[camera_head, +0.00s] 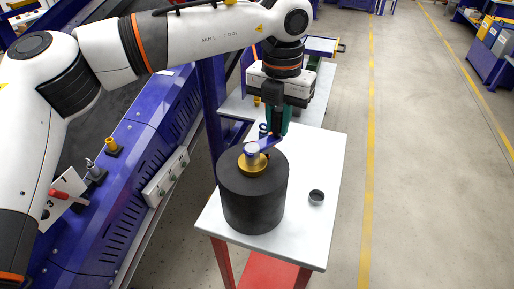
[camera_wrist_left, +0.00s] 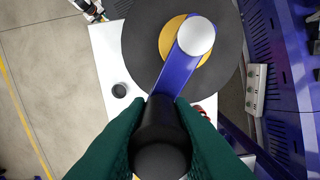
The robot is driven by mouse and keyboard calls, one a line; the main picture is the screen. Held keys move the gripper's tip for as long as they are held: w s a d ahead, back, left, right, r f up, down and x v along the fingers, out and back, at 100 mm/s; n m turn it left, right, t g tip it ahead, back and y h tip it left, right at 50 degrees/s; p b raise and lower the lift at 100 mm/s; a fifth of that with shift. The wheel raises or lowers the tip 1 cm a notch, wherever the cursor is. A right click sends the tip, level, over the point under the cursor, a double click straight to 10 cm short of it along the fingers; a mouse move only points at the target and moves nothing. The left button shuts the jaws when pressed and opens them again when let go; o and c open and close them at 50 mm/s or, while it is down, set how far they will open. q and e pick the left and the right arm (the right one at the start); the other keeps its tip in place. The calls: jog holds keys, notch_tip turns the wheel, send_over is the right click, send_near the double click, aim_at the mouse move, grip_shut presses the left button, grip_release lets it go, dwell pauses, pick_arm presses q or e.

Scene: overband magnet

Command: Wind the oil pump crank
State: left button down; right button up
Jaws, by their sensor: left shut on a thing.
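The oil pump is a black cylinder (camera_head: 254,200) on a white table, with a brass disc (camera_head: 252,166) on top. Its blue crank arm (camera_head: 268,142) runs from a pale hub cap (camera_head: 251,149) to the far right in the head view. The wrist view shows the crank arm (camera_wrist_left: 180,72) leading from the hub to a black knob (camera_wrist_left: 160,140). My left gripper (camera_head: 277,122) is shut on this knob, its green fingers on both sides. Something green and white, likely my right gripper (camera_wrist_left: 92,9), shows partly at the wrist view's top edge; its jaws are unclear.
A small dark cup (camera_head: 316,197) stands on the white table (camera_head: 325,165), right of the pump. A blue machine (camera_head: 135,170) with a control panel lies along the left. The floor to the right is clear up to a yellow line.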

pick_arm(q)
jog(key=shift+s+f, duration=0.15)
jog(key=shift+s+d+b, duration=0.25)
jog(key=shift+s+b, duration=0.15)
jog(key=shift+s, duration=0.05)
jog(key=shift+s+d, duration=0.1)
jog(key=shift+s, duration=0.25)
jog(key=shift+s+d+b, duration=0.15)
jog(key=shift+s+b, duration=0.45)
jog(key=shift+s, duration=0.35)
jog(key=shift+r, duration=0.2)
